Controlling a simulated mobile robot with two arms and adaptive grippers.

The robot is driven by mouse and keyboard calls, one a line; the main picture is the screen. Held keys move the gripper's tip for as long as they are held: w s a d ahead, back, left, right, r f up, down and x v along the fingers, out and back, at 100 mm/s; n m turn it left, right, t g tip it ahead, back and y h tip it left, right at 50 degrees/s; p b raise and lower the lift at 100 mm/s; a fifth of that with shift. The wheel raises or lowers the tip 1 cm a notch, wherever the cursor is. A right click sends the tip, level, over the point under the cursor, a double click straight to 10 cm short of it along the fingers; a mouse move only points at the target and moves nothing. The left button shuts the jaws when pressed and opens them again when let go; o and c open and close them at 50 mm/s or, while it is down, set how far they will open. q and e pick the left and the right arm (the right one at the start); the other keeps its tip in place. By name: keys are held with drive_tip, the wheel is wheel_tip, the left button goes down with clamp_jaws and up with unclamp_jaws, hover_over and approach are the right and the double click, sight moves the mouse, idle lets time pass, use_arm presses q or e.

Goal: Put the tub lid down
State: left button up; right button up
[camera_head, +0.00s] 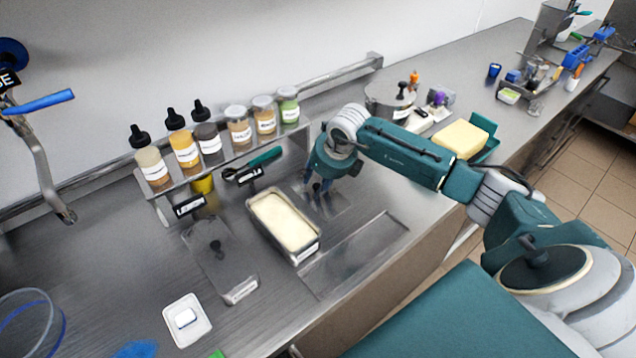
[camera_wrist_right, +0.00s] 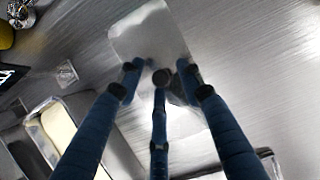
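A clear tub lid (camera_wrist_right: 145,35) with a dark round knob (camera_wrist_right: 162,77) lies below my right gripper (camera_wrist_right: 160,72) in the right wrist view. The fingers stand apart around the knob, with visible room at the left side; contact at the middle finger is unclear. In the head view the right gripper (camera_head: 320,190) points down over the counter, just right of the open metal tub (camera_head: 307,250) of pale ice cream. The lid is faint there, partly hidden by the fingers; whether it rests flat on the steel is hard to tell. My left gripper is out of view.
A second clear lid with a dark knob (camera_head: 215,246) lies left of the tub. A bottle rack (camera_head: 225,162) stands behind. A recessed steel panel (camera_head: 355,255) is in front. A white dish (camera_head: 187,319) sits front left. A round steel pot (camera_head: 388,101) stands behind right.

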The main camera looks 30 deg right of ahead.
drive_tip(key=shift+r, duration=0.1)
drive_tip(key=shift+s+r, duration=0.15)
drive_tip(key=shift+r, duration=0.05)
drive_tip(key=b+v, duration=0.4)
drive_tip(key=v, duration=0.7)
drive_tip(key=shift+r, duration=0.3)
